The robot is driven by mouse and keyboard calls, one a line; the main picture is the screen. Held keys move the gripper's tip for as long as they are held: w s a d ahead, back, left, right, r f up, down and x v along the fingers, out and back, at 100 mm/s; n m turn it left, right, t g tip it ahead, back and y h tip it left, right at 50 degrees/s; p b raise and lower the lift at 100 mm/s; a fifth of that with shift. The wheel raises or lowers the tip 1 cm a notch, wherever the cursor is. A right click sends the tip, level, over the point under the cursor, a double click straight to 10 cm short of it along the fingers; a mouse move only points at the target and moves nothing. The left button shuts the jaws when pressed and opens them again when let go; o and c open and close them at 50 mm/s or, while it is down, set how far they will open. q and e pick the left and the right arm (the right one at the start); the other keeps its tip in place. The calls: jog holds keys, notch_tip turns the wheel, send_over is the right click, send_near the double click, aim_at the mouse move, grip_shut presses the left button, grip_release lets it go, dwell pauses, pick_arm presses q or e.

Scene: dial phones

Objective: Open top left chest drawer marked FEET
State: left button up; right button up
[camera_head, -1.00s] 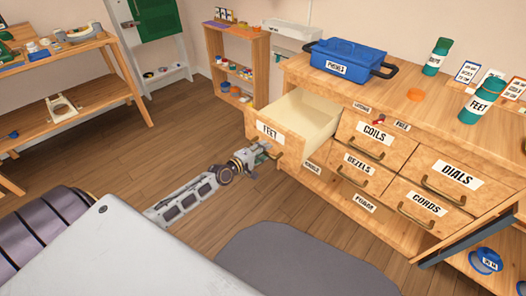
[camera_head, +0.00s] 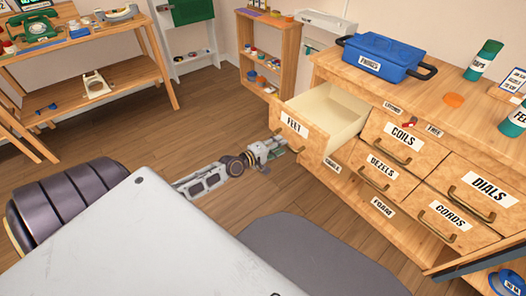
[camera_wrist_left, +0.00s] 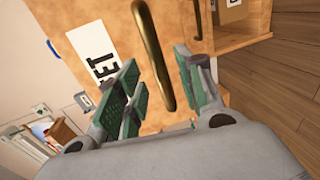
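The FEET drawer (camera_head: 293,128) at the top left of the wooden chest is pulled well out, and its pale inside shows empty where I can see. Its brass handle (camera_wrist_left: 153,55) shows in the left wrist view, with the FEET label (camera_wrist_left: 95,50) beside it. My left gripper (camera_head: 283,146) is at the drawer's front, low by the handle. In the left wrist view my left gripper (camera_wrist_left: 165,90) has its green-padded fingers apart, one on each side of the handle's lower end, with gaps to the bar. My right gripper is not in view.
A blue toolbox (camera_head: 385,58) and an orange disc (camera_head: 453,100) sit on the chest top. The COILS drawer (camera_head: 398,138) and the others around it are shut. A small shelf (camera_head: 266,50) stands behind the open drawer. The wooden floor left of the chest is clear.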

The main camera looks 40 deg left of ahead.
pick_arm(q)
jog(key=v, duration=0.8)
dwell(0.5)
jog(key=shift+m, duration=0.3)
dwell(0.6)
